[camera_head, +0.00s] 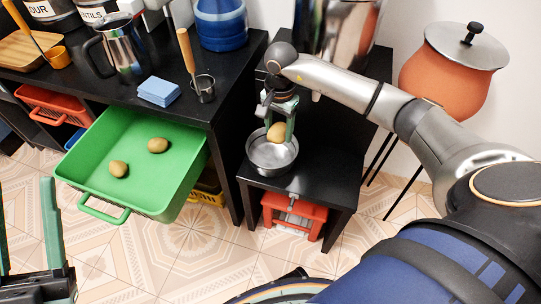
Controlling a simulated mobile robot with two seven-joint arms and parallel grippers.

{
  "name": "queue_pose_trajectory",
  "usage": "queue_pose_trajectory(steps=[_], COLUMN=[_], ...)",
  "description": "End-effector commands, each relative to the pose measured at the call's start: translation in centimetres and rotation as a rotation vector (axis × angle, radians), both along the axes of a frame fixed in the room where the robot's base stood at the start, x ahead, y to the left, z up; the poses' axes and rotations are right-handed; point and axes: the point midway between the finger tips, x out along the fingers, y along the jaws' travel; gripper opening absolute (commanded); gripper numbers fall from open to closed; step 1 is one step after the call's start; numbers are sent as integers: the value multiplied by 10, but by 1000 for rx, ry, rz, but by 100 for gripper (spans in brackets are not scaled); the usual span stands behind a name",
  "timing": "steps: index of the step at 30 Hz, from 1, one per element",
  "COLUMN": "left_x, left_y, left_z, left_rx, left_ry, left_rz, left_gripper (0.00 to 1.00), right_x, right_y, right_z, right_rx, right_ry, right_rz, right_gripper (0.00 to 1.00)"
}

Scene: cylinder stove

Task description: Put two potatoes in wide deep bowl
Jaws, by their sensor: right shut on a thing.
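My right gripper (280,120) is shut on a potato (276,133), pointing down over the wide deep bowl (272,158). The potato shows just over the bowl's back rim; I cannot tell whether it touches the bowl. The bowl is shiny metal and stands on a low black table. Two more potatoes, one (158,145) and another (119,169), lie apart in a green pulled-out basket (183,196) at the left. My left gripper (24,195) is at the lower left edge, its fingers apart and nothing between them.
A black counter (50,84) at the back left bears a steel jug (122,50), blue napkins (159,91) and a utensil cup (203,88). An orange pot (450,75) stands at the right. An orange stool or crate (294,215) is under the low table. The tiled floor in front is clear.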

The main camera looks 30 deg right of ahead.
Motion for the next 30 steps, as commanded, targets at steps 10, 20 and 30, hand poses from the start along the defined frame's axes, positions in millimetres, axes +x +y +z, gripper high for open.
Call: queue_pose_trajectory(steps=[10,20,30], left_x=[-14,-14,-14], left_y=[-2,-2,-2], left_z=[15,15,15], left_rx=[3,2,2], left_ry=[-86,-88,-86], left_rz=[-18,-18,-19], left_gripper=[50,50,50], right_x=[0,0,0], right_y=[0,0,0], right_z=[-5,-5,-5], right_rx=[0,0,0], right_ry=[-1,-1,0], right_rz=[0,0,0], right_gripper=[1,71,96])
